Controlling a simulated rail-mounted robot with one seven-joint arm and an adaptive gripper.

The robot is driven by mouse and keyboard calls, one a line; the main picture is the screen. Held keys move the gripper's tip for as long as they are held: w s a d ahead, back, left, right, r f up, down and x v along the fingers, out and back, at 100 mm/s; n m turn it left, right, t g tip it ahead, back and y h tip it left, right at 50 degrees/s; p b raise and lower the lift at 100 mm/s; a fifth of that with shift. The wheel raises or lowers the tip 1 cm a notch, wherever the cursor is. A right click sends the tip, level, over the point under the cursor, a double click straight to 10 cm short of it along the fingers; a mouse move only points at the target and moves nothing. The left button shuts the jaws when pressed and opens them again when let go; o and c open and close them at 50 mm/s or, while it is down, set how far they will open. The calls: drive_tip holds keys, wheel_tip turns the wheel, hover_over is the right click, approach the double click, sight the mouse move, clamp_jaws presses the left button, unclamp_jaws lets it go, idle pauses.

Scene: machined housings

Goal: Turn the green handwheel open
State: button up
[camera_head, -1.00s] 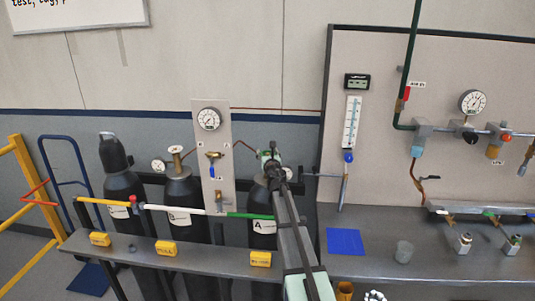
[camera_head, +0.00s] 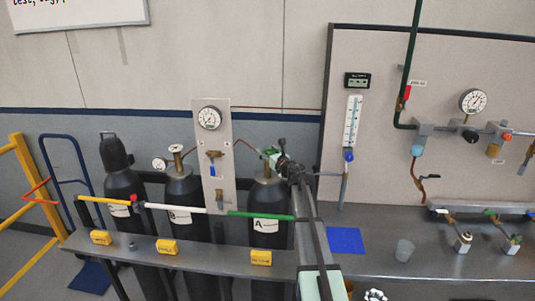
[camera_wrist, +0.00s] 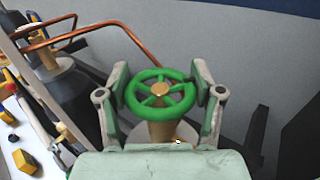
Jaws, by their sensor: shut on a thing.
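The green handwheel (camera_wrist: 160,94) sits on a brass valve in the wrist view, with a brass hub at its centre and several spokes. My gripper (camera_wrist: 160,88) has one finger on each side of the wheel, shut on its rim. In the head view my gripper (camera_head: 272,157) is at the top of the dark cylinder labelled A (camera_head: 267,212). The arm and gripper hide most of the wheel in the head view.
A gauge panel (camera_head: 212,180) with a copper line stands just left of my gripper. Two more dark cylinders stand further left. A bench shelf with yellow blocks (camera_head: 261,258) runs in front. The board with pipes and a thermometer (camera_head: 352,122) is to the right.

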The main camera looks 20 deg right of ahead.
drive_tip(key=shift+w+r+y, duration=0.1)
drive_tip(key=shift+y, duration=0.3)
drive_tip(key=o, duration=1.2)
drive_tip(key=shift+s, duration=0.2)
drive_tip(key=s, duration=0.4)
drive_tip(key=s+d, duration=0.1)
drive_tip(key=s, duration=0.6)
drive_tip(key=shift+s+d, duration=0.3)
drive_tip(key=shift+d, duration=0.05)
